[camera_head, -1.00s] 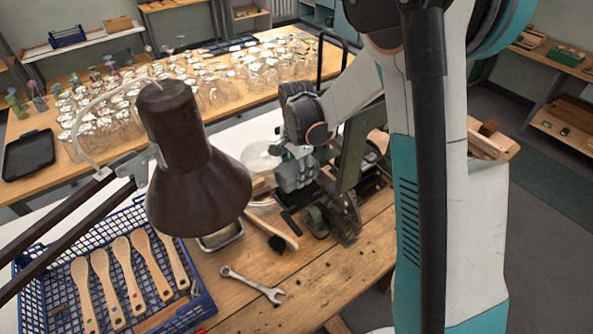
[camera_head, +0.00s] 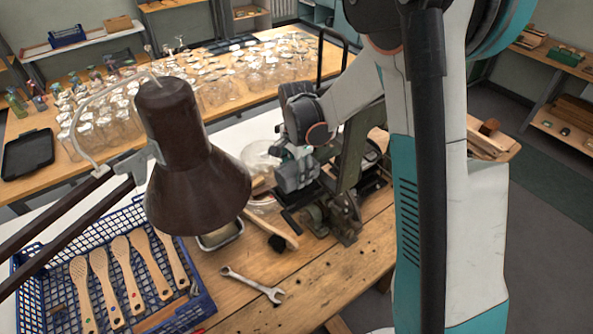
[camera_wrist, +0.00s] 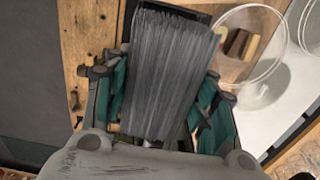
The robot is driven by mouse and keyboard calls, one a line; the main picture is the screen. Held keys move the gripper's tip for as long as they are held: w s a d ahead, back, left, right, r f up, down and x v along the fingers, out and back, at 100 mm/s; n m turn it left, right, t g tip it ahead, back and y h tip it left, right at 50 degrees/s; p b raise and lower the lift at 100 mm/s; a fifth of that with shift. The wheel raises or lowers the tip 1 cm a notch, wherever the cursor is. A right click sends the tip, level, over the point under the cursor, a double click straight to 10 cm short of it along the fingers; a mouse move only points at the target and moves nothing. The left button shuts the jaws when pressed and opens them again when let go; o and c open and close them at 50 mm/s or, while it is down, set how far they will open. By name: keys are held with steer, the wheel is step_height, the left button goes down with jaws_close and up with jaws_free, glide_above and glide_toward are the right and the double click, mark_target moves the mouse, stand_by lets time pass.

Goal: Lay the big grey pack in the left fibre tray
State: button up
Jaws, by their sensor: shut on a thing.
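The big grey pack (camera_wrist: 168,80), a thick bundle of straight grey fibres, fills the middle of the wrist view. My gripper (camera_wrist: 160,105) is shut on it, with a teal-sided finger on each side of the bundle. In the head view my gripper (camera_head: 297,170) is over the workbench beside the dark machine, and the pack cannot be made out there. A tray (camera_head: 222,237) with a light rim is partly hidden under the lamp shade; I cannot tell whether it is the left fibre tray.
A brown lamp (camera_head: 195,170) stands left of my gripper. A dark metal machine (camera_head: 345,190) is close on the right. A blue crate (camera_head: 205,302) holds several wooden brush bodies. A wrench (camera_head: 252,285) lies in front. A clear round dish (camera_wrist: 250,45) is beside the pack.

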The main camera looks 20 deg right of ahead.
steer(key=shift+f+b, duration=0.4)
steer(key=shift+f, duration=0.05)
stand_by(0.4)
steer(key=o, duration=1.1)
steer(key=o, duration=0.4)
steer(key=shift+r, duration=0.15)
steer(key=shift+r+p, duration=2.25)
steer(key=shift+r, duration=1.65)
